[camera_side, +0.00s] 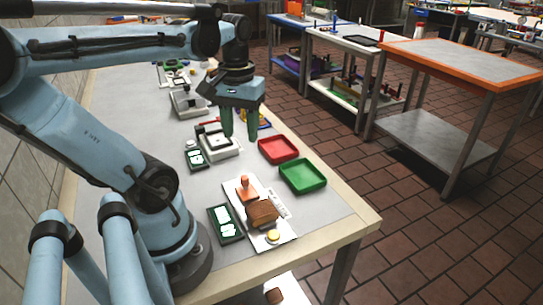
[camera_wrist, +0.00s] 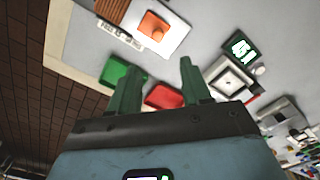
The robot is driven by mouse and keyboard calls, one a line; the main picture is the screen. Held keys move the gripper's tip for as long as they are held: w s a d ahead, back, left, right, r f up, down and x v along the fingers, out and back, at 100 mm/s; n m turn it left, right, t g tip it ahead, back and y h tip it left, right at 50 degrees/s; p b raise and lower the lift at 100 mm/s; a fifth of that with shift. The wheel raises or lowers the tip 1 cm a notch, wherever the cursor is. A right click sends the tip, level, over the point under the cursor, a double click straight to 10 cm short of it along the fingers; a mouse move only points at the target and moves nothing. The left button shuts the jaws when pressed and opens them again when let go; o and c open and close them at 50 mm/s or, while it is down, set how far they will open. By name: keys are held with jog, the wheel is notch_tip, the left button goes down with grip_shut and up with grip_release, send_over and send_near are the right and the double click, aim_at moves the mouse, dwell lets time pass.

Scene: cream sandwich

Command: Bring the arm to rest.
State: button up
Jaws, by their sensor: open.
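My gripper (camera_side: 240,138) hangs above the table with its two green fingers apart and nothing between them. In the wrist view my gripper (camera_wrist: 158,80) also shows open, with a red tray and the table below the fingers. In the side view it is over the area by a white device (camera_side: 216,143) and behind the red tray (camera_side: 278,149). My blue arm reaches from the base at the table's left side, bent at the elbow. No held object is visible.
A green tray (camera_side: 302,175) sits near the table's right edge. A white board (camera_side: 277,236) carries a brown sandwich-like block (camera_side: 262,213), an orange stamp-like piece (camera_side: 245,188) and a yellow round piece (camera_side: 272,236). Dark panels (camera_side: 226,223) lie beside it. More devices stand farther back.

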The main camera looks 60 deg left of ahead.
jog(key=w+d+f+m+t, duration=0.2)
jog(key=w+d+m+t, duration=0.5)
jog(key=d, duration=0.5)
jog(key=shift+w+m, duration=1)
